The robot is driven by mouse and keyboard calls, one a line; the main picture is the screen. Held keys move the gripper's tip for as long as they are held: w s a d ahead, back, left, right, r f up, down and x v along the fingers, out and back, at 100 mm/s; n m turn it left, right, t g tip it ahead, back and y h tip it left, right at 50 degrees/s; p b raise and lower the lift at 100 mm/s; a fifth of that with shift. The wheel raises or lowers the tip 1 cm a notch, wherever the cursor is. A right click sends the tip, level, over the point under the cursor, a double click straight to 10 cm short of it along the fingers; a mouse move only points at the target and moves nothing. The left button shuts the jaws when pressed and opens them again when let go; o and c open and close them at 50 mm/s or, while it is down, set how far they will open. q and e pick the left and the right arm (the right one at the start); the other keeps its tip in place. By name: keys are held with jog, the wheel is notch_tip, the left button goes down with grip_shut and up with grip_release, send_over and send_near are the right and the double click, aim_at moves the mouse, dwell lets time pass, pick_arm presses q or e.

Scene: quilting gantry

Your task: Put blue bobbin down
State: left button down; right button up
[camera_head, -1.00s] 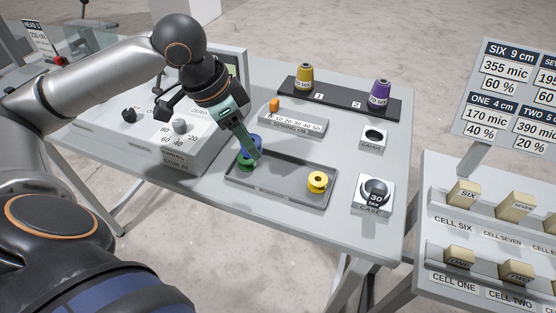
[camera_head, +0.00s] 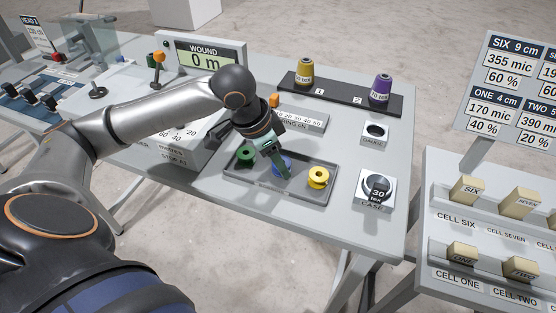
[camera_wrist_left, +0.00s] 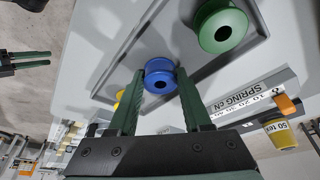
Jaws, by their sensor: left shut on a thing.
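My left gripper (camera_head: 284,174) is shut on the blue bobbin (camera_head: 280,162), over the middle of the grey tray (camera_head: 262,187). In the left wrist view the blue bobbin (camera_wrist_left: 160,76) sits between the two green fingertips. I cannot tell whether it touches the tray floor. The green bobbin (camera_head: 245,154) stands in the tray's left end, and the yellow bobbin (camera_head: 318,178) in its right end. The green bobbin also shows in the left wrist view (camera_wrist_left: 221,27). My right gripper (camera_wrist_left: 28,60) shows only at the left of the wrist view, its fingers apart and empty.
Behind the tray are the spring block (camera_head: 303,120) and a dark rack (camera_head: 340,103) with a gold cone (camera_head: 305,72) and a purple cone (camera_head: 380,89). The gauge (camera_head: 375,133) and case block (camera_head: 375,188) stand to the right. The winder (camera_head: 190,145) stands left.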

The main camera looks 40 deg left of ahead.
pick_arm(q)
jog(key=shift+f, duration=0.1)
pick_arm(e)
jog(key=shift+r, duration=0.15)
pick_arm(q)
jog(key=c, duration=0.7)
grip_release()
jog(key=shift+o, duration=1.8)
pick_arm(e)
jog(key=shift+s+d, duration=0.15)
jog(key=shift+f, duration=0.2)
pick_arm(q)
jog(key=p+v, duration=0.2)
jog(key=v, duration=1)
pick_arm(e)
jog(key=shift+s+d+r+h, duration=0.3)
jog(key=shift+s+d+r, duration=0.15)
jog(key=shift+d+r, duration=0.25)
pick_arm(q)
jog(key=shift+d, duration=0.1)
